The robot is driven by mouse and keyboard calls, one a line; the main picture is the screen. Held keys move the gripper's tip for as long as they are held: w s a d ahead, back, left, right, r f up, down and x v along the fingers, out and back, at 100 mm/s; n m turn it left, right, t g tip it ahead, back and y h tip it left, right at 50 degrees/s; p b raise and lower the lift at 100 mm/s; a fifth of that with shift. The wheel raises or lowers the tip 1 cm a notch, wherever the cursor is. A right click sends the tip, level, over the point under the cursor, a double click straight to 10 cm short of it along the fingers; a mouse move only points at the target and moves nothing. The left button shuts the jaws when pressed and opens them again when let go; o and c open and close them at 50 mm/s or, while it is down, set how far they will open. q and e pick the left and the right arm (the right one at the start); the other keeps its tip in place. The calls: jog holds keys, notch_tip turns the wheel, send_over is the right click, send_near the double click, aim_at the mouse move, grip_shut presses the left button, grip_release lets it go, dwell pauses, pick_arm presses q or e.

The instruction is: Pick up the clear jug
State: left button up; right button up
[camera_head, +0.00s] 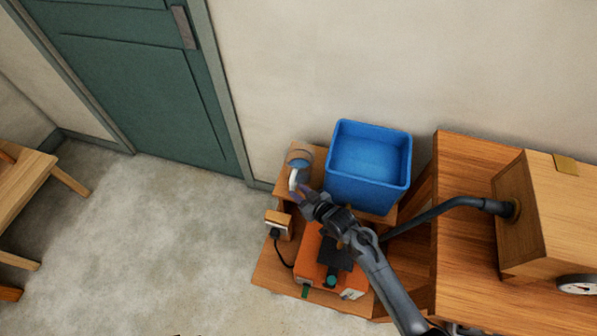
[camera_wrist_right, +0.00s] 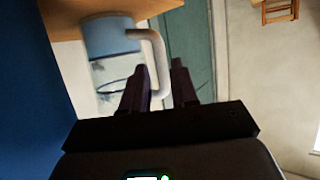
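The jug (camera_head: 299,158), with a blue band and a white curved handle, stands upright on the small wooden stand left of the blue bin in the head view. In the right wrist view the jug (camera_wrist_right: 110,38) is at upper left, and its handle (camera_wrist_right: 157,55) reaches toward the fingers. My right gripper (camera_head: 303,194) is at the handle, just in front of the jug. In the wrist view its fingers (camera_wrist_right: 160,85) are apart, with the handle between or just beyond them; contact is unclear. My left gripper is not in view.
A blue bin (camera_head: 371,136) stands close to the right of the jug. An orange device (camera_head: 312,262) and a small wood-topped block (camera_head: 279,220) are on the lower level. A wooden cabinet (camera_head: 550,225) is at right. Open floor (camera_head: 150,230) lies to the left.

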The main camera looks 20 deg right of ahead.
jog(key=b+x, duration=0.2)
jog(key=x, duration=0.3)
jog(key=shift+w+a, duration=0.15)
jog(key=shift+w, duration=0.05)
jog(key=shift+w+f, duration=0.1)
jog(key=shift+w, duration=0.2)
jog(key=shift+c, duration=0.6)
grip_shut()
